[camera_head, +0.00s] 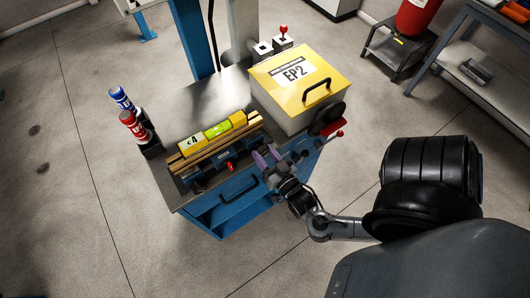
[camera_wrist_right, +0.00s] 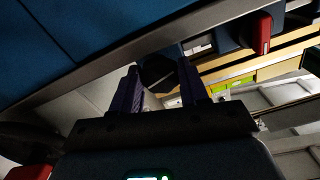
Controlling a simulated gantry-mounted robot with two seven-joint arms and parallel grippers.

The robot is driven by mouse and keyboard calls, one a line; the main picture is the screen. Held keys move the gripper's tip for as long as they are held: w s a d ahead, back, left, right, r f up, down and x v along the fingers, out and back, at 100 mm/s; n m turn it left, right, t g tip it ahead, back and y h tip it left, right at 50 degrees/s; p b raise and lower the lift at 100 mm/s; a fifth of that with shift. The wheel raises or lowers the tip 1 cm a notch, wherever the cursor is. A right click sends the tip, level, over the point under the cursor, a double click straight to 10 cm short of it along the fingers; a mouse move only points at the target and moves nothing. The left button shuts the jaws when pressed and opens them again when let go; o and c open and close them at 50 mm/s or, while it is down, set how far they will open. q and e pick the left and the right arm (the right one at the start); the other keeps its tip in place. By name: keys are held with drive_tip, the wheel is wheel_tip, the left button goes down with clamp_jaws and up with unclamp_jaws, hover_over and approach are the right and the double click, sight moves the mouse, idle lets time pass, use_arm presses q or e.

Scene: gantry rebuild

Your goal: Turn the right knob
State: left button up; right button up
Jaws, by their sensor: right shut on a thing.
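My right gripper (camera_head: 266,157) is at the front edge of the blue workbench, right of the wooden rails, with its purple fingers pointing at the bench. In the right wrist view, the two fingers (camera_wrist_right: 162,88) stand on either side of a dark round knob (camera_wrist_right: 157,70) with a pale line across its face. The gripper is shut on this knob. In the head view the knob is hidden by the gripper. A small red part (camera_head: 229,166) shows on the bench front further left. My left gripper is not in view.
A yellow level (camera_head: 218,130) lies on wooden rails (camera_head: 185,160). Red and blue cans (camera_head: 131,124) stand at the left corner.

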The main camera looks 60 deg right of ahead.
drive_tip(key=o, duration=1)
drive_tip(key=shift+o, duration=0.2)
drive_tip(key=v, duration=1)
drive_tip(key=shift+s+a, duration=0.2)
drive_tip(key=shift+s, duration=0.15)
